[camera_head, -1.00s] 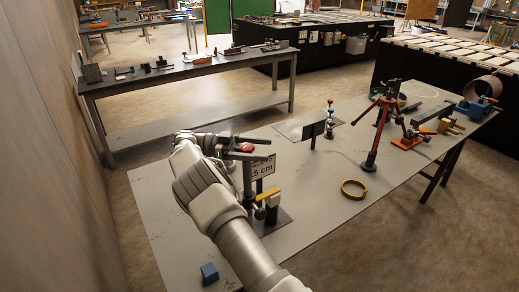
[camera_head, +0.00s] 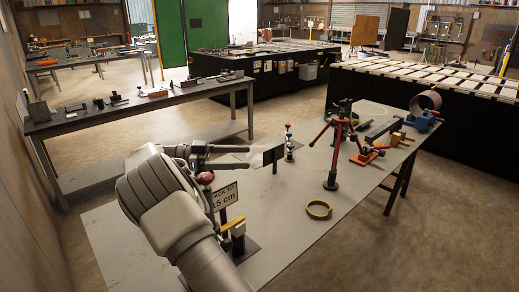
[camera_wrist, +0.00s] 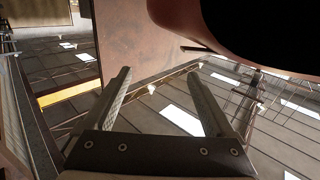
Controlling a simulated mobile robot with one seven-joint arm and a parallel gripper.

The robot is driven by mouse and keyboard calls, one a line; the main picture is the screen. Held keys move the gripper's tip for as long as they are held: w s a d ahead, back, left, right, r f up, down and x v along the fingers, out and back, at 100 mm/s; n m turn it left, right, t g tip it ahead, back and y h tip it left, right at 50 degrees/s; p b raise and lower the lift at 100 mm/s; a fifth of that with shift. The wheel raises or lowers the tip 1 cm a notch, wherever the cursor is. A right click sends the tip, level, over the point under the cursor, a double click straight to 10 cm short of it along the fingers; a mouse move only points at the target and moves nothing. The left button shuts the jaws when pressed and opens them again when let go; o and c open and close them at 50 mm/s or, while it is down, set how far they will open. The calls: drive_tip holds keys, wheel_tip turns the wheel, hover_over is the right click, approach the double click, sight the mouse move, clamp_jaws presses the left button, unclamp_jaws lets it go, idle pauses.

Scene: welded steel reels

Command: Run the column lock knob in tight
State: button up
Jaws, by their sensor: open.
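My gripper (camera_head: 247,157) is open and empty, reaching to the right above the near end of the grey table (camera_head: 290,225). A red ball-shaped knob (camera_head: 205,178) shows just below my gripper, close to my wrist. Whether it is the column lock knob I cannot tell. Below it stands a sign (camera_head: 225,198) reading "5 cm", partly hidden by my arm; any column there is mostly hidden. In the wrist view my open fingers (camera_wrist: 159,85) have nothing between them. A large rust-brown surface (camera_wrist: 145,45) and a dark rounded shape (camera_wrist: 265,30) lie beyond them; I cannot identify either.
A small dark panel (camera_head: 273,157) stands close beyond my fingertips. A yellow ring (camera_head: 319,210) lies on the table. A red tripod stand (camera_head: 331,150), an orange-based clamp (camera_head: 368,155) and a blue vise (camera_head: 420,120) stand farther right.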

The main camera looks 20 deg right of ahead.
drive_tip(key=s+d+r, duration=0.3)
drive_tip(key=d, duration=0.2)
drive_tip(key=shift+r+b, duration=0.35)
drive_tip(key=shift+r, duration=0.05)
